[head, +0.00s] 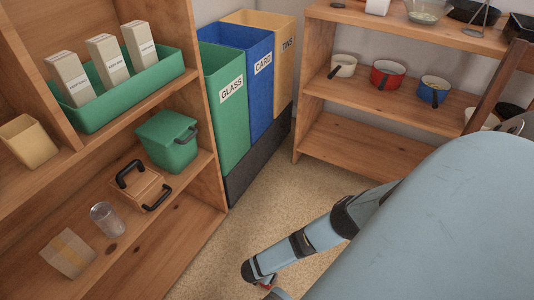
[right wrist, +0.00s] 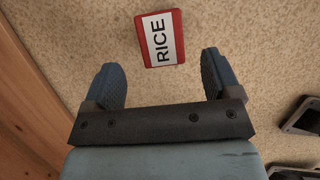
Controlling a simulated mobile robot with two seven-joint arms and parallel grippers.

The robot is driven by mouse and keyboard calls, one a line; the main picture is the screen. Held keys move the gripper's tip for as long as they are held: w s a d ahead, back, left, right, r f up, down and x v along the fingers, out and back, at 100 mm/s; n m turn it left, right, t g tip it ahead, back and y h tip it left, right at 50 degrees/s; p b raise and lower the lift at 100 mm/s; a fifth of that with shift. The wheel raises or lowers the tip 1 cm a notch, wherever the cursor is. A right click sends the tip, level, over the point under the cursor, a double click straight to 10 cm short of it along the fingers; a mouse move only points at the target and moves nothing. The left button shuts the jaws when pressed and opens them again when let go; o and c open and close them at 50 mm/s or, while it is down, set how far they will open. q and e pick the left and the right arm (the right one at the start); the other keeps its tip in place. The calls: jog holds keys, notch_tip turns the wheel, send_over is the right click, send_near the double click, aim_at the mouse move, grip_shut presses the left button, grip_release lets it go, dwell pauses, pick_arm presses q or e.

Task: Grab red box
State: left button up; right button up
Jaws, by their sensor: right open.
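A red box (right wrist: 143,27) with a white label reading RICE lies on the speckled floor in the right wrist view. My right gripper (right wrist: 160,70) is open, with its two blue fingers apart and nothing between them. The box shows just past the fingertips and lies between their lines; the height gap is hard to judge. In the head view my right arm reaches down to the floor at the bottom middle. A small red patch (head: 267,285) shows beside its end, mostly hidden by the arm. My left gripper is not in view.
A wooden shelf unit (head: 200,262) stands at the left, with a green tray (head: 130,103), a green container (head: 168,143) and a glass (head: 107,221). Bins for glass, card and tins (head: 227,115) stand behind. Another shelf (head: 345,140) holds pots. Floor (head: 265,205) between is clear.

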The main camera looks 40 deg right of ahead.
jog(key=shift+b+x, duration=0.6)
jog(key=shift+x, duration=0.85)
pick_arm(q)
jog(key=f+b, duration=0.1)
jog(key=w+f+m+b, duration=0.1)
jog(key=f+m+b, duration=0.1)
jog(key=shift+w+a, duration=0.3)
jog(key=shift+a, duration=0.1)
pick_arm(e)
jog(key=x, duration=0.4)
jog(key=shift+s+f, duration=0.1)
jog(key=shift+f, duration=0.2)
jog(key=c, duration=1.3)
jog(key=shift+o, duration=0.2)
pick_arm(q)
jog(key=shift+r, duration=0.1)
pick_arm(e)
jog(key=shift+r, duration=0.1)
